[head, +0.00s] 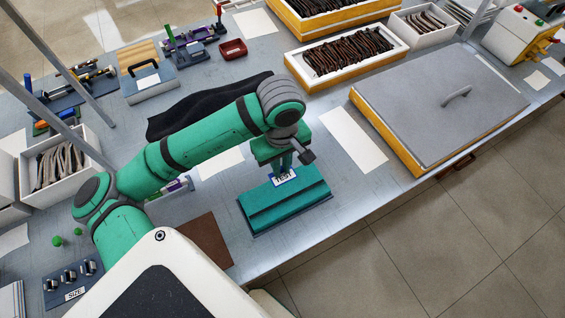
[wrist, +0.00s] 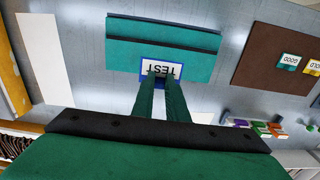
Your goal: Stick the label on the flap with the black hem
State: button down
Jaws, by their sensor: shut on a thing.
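My gripper (head: 284,168) is shut on a white label (head: 284,179) with a blue border that reads TEST. In the wrist view, the fingertips (wrist: 160,78) pinch the label (wrist: 174,68) along its near edge. The label is over the edge of a teal case (head: 290,206); I cannot tell whether it touches. The case also shows in the wrist view (wrist: 160,35), lying flat with a dark seam between a narrow strip and a wider panel.
A brown board (wrist: 275,45) with GOOD and HOLD labels lies right of the case in the wrist view. Black cloth (head: 180,122) lies behind my arm. A grey-lidded box (head: 440,100) stands at the right. White sheets (head: 352,140) lie on the table.

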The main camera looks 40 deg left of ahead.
jog(key=shift+d+f, duration=0.1)
send_over(282, 187)
jog(key=shift+s+f, duration=0.1)
jog(key=shift+f, duration=3.2)
jog(key=shift+f, duration=1.2)
jog(key=c, duration=1.7)
grip_release()
jog(key=shift+o, duration=0.2)
jog(key=shift+r, duration=3.5)
